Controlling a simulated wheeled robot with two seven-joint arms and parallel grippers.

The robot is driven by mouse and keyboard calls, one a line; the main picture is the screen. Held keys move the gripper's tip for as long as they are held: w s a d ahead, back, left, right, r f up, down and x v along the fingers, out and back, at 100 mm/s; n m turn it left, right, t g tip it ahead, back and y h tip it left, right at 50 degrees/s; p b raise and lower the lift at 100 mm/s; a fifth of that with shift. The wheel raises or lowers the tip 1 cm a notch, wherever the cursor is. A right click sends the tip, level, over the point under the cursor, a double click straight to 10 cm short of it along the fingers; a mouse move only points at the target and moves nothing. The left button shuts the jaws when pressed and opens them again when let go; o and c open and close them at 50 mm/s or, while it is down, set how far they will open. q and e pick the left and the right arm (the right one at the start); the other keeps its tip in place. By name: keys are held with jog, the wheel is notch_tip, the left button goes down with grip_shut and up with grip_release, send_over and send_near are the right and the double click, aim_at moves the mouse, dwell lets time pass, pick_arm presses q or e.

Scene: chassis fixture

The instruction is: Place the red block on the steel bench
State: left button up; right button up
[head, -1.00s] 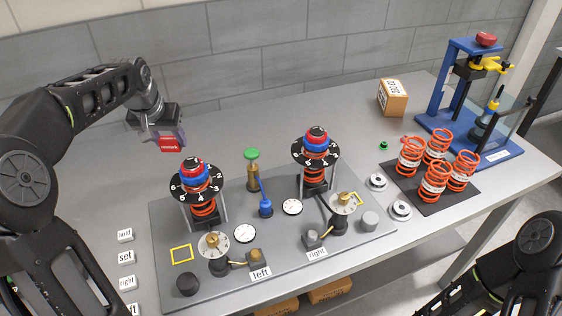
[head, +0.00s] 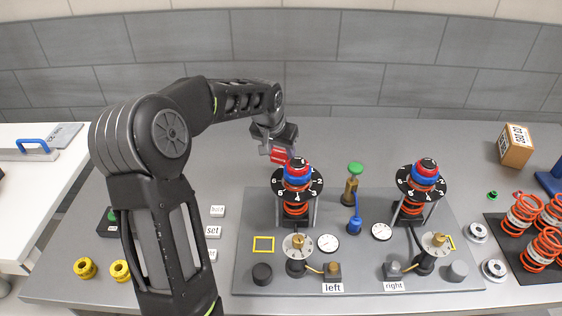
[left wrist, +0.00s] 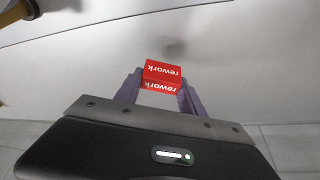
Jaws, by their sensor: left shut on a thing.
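My left gripper (head: 277,148) is shut on the red block (head: 281,156), behind the left dial-topped spring stand. In the left wrist view the red block (left wrist: 161,78) sits between the two fingers of my left gripper (left wrist: 160,92), with the word "rework" on its faces. A soft dark shadow lies on the grey surface beyond it; I cannot tell how far apart block and surface are. The steel bench (head: 345,135) is the long grey table along the wall. My right gripper is not in view.
A grey fixture plate (head: 360,277) carries two spring stands, gauges and knobs. Small label blocks (head: 213,231) and yellow rings (head: 85,268) lie to its left. A white table (head: 50,195) stands far left; a cardboard box (head: 515,146) is at right. The bench's back strip is largely clear.

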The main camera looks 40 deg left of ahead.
aim_at(281, 162)
pick_arm(q)
jog(key=shift+f, duration=1.85)
jog(key=shift+f, duration=0.1)
jog(key=shift+f, duration=0.15)
jog(key=o, duration=1.3)
jog(key=shift+r, duration=0.2)
jog(key=v, duration=1.2)
jog(key=shift+b, duration=0.35)
